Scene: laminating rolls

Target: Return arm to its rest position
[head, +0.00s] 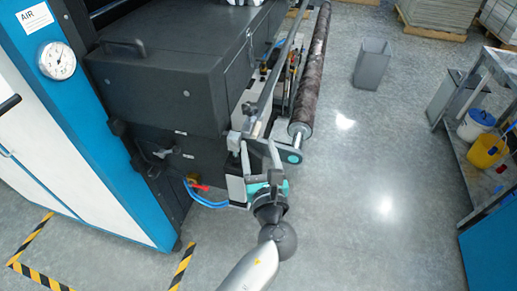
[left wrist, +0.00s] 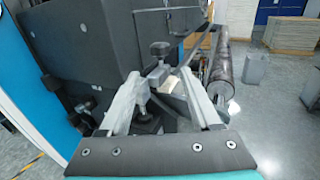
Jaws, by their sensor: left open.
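My left gripper (head: 259,153) is open, near the end of the dark machine and its roller in the head view. In the left wrist view its two grey fingers (left wrist: 159,82) are spread apart. A small black clamp knob on a metal bracket (left wrist: 160,50) shows just beyond and between the fingertips. I cannot tell whether the fingers touch it. I see nothing held. My arm (head: 262,262) reaches up from the bottom of the head view. The right gripper is not in view.
The laminating machine (head: 165,85) stands close at left, with a long dark roller (head: 311,75) beside the gripper. A grey bin (head: 371,64) stands on the floor. A bench with a yellow bucket (head: 485,151) is at right. The floor between is clear.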

